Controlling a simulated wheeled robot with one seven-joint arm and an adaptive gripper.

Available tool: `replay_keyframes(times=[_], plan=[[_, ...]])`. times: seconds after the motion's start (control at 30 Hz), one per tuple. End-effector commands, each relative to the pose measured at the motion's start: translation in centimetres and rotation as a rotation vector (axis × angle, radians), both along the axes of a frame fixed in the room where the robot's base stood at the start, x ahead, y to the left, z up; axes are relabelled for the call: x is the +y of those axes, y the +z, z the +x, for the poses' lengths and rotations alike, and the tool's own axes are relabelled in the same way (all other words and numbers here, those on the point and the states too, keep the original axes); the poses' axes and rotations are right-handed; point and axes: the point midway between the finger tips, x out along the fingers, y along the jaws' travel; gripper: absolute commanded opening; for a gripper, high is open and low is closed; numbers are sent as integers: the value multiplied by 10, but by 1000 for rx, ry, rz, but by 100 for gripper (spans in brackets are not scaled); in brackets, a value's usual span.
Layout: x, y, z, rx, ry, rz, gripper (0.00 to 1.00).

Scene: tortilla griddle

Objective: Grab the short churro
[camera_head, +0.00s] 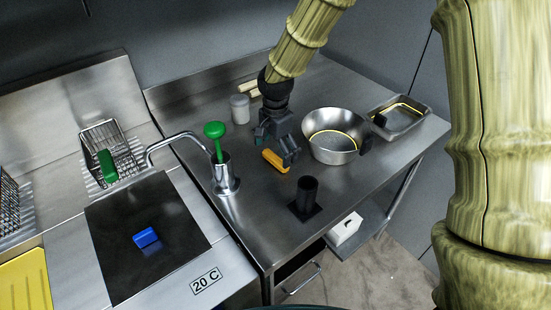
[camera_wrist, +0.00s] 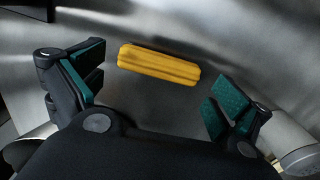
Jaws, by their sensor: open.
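The short churro is an orange-yellow ridged stick (camera_head: 274,160) lying on the steel counter in the head view, just below and in front of my gripper (camera_head: 277,143). In the wrist view the churro (camera_wrist: 159,65) lies at the upper middle, tilted slightly down to the right. My gripper (camera_wrist: 150,90) is open in the wrist view, with green-padded fingers to the left and right of the churro. Nothing is between the fingers' pads in contact; the churro appears apart from both. The whole churro shows in the wrist view.
On the counter (camera_head: 245,212), a steel bowl (camera_head: 334,151) stands close to the right of my gripper, with a tray (camera_head: 400,128) beyond it. A grey canister (camera_head: 240,109) stands behind left. A steel cup (camera_head: 225,179) holds a green-topped tool. A black cylinder (camera_head: 306,191) stands in front.

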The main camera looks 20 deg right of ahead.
Motion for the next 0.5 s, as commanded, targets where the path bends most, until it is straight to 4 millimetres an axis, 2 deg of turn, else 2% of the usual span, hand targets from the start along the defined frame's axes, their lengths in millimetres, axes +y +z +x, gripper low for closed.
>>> replay_keyframes(times=[0.23,0.5], plan=[[1,-22,-1,0,1,1,100],[1,-26,-1,0,1,0,100]])
